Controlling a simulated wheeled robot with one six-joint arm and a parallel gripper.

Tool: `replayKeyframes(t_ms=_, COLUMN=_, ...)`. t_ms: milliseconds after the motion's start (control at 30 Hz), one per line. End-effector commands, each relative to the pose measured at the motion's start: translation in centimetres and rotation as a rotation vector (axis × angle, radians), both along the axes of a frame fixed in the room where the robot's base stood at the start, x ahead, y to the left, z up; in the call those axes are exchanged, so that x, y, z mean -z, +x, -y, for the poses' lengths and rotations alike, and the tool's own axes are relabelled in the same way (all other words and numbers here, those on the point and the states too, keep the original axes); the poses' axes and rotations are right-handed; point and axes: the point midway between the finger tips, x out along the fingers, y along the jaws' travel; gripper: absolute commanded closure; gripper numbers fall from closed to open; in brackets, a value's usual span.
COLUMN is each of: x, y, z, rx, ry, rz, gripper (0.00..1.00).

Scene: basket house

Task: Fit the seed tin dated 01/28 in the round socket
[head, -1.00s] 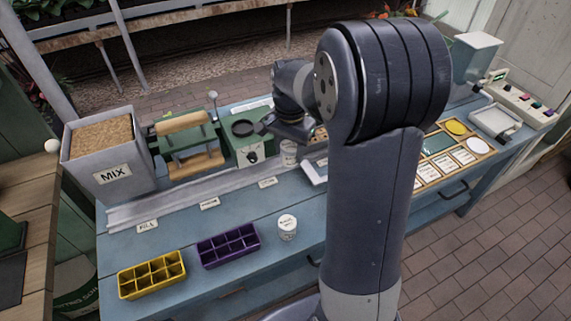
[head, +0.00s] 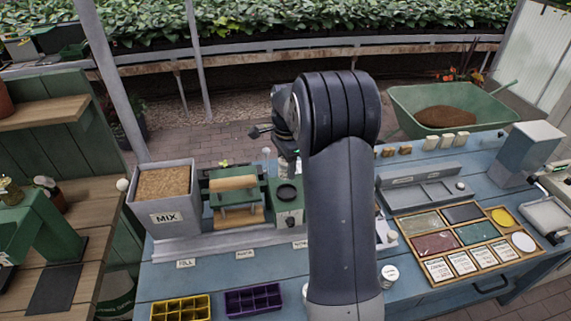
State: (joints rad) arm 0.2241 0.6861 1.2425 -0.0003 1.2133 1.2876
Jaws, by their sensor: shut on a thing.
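My gripper (head: 288,153) is high above the back of the bench, beyond my arm, and mostly hidden by it. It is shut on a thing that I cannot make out. One white tin (head: 388,275) stands on the bench just right of my arm, partly covered. Another white tin (head: 305,291) shows only as a sliver left of the arm. No date is readable on either. A green device (head: 289,215) carries a dark round ring (head: 288,193) on top, below my gripper in the picture. I cannot tell whether this ring is the round socket.
A grey MIX bin (head: 166,216) and green roller press (head: 236,202) stand at the left. Yellow (head: 180,309) and purple (head: 253,300) cell trays lie at the front. A wooden-framed sample tray (head: 432,272) lies right. The blue bench (head: 220,275) is clear behind the cell trays.

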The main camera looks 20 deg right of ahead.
Motion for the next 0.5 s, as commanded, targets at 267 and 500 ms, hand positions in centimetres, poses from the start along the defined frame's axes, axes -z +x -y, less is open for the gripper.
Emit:
replayKeyframes(t_ms=267, x=3.3, y=0.0, z=0.0, rx=-0.002, ry=0.000, rz=0.000, gripper=0.79)
replayKeyframes(t_ms=500, x=5.9, y=0.0, z=0.0, rx=-0.003, ry=0.000, rz=0.000, gripper=0.79)
